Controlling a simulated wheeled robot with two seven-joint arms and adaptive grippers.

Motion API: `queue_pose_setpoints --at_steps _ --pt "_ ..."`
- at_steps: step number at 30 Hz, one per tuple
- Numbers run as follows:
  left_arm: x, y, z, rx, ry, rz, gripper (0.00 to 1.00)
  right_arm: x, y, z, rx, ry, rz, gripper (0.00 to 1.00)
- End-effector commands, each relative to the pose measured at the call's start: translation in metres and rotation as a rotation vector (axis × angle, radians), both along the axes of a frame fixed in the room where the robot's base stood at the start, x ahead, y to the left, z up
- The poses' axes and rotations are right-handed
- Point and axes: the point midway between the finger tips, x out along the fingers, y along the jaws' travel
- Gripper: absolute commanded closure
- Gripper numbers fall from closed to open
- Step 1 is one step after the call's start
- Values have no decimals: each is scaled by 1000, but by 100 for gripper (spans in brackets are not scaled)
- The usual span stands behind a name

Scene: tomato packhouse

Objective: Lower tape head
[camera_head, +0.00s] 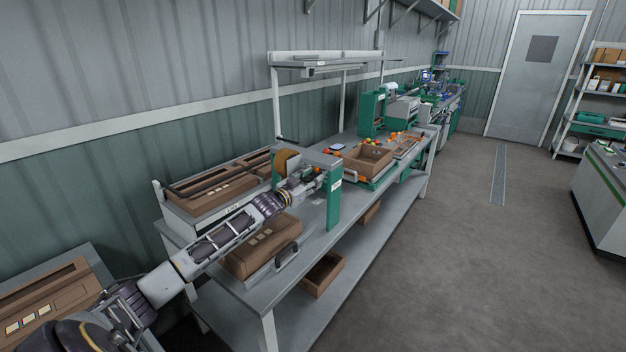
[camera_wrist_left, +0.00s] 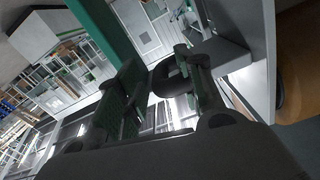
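The tape machine stands on the grey bench, with a green upright (camera_head: 333,203), a grey top housing (camera_head: 318,158) and a tan tape roll (camera_head: 287,162). My left gripper (camera_head: 312,178) reaches in under the housing, between the roll and the upright. In the left wrist view my left gripper (camera_wrist_left: 158,66) has its two fingers apart. A dark round part (camera_wrist_left: 170,76) shows between or just behind them; I cannot tell if they touch it. The green upright (camera_wrist_left: 106,28) also shows there. The tape head itself is hard to tell from the gripper. My right gripper is in neither view.
A closed carton (camera_head: 262,246) lies on the bench below my left arm, beside a dark handle (camera_head: 287,256). An open carton (camera_head: 367,160) stands farther along. Flat cartons fill a rack (camera_head: 178,212) behind. The floor (camera_head: 440,270) at right is clear.

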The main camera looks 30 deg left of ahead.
Motion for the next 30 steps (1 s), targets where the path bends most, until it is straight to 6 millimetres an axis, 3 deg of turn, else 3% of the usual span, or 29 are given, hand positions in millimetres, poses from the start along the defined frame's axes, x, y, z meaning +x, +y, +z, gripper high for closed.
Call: queue_pose_setpoints --at_steps 20,30 --pt "12 -1 1 1 0 1 63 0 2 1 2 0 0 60" --pt "12 -1 1 2 0 0 100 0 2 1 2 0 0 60"
